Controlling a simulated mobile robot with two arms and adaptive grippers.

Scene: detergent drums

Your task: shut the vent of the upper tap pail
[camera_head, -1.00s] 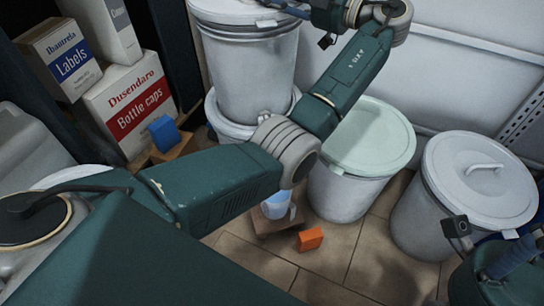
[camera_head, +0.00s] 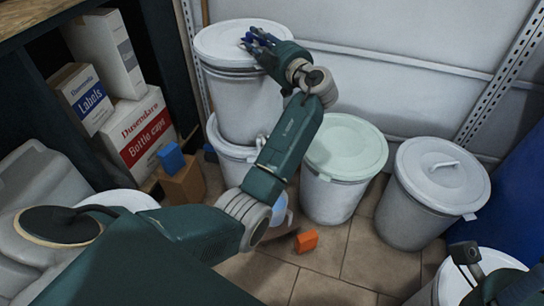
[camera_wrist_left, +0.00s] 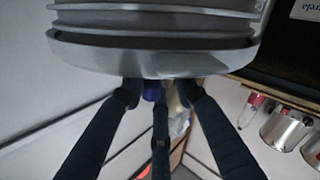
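The upper pail (camera_head: 243,105) is white-grey with a pale lid (camera_head: 222,40) and stands on a lower pail (camera_head: 232,155). A small pale fitting (camera_head: 262,140), perhaps a tap, shows low on its front, partly behind my arm. My left gripper (camera_head: 250,40) is over the right part of the lid, its dark-blue fingers spread. In the left wrist view the lid rim (camera_wrist_left: 155,62) appears upside down, close to the fingertips. A small purple-blue piece (camera_wrist_left: 153,90) shows between the fingers; I cannot tell whether it is the vent. Contact is unclear. My right gripper's fingers are out of view.
A green-lidded pail (camera_head: 338,180) and a grey-lidded pail (camera_head: 420,215) stand to the right. An orange block (camera_head: 306,241) lies on the floor. Boxes (camera_head: 135,135) stand at the left, and a blue block (camera_head: 171,157) sits on a brown one (camera_head: 183,182). The wall is close behind.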

